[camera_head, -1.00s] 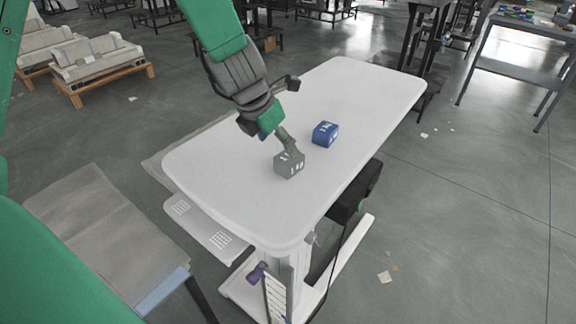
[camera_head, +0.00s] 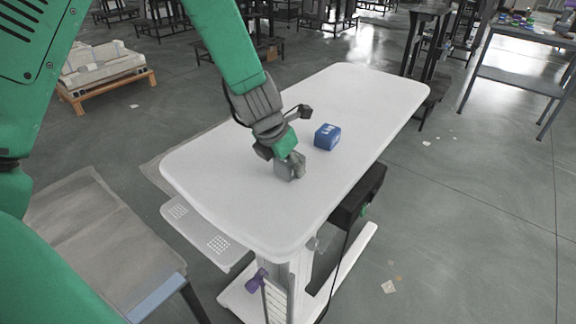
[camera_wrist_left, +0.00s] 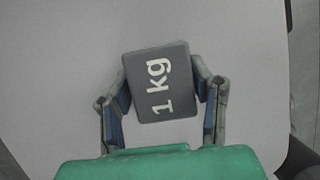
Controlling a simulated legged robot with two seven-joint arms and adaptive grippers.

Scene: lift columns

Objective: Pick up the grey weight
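The grey weight (camera_head: 291,168) stands on the white table, near its middle, partly hidden by my left gripper (camera_head: 287,162) in the head view. In the left wrist view the weight (camera_wrist_left: 160,84) shows its top marked "1 kg", slightly turned. My left gripper (camera_wrist_left: 160,88) is open around it, one finger on each side. The fingers are very close to its sides, and I cannot tell for certain whether they touch. My right gripper is not in view.
A blue weight (camera_head: 327,136) stands on the white table (camera_head: 240,200) just right of and beyond the grey one. The rest of the tabletop is clear. A grey-topped stand (camera_head: 85,225) is at the lower left, and another table (camera_head: 515,70) is far right.

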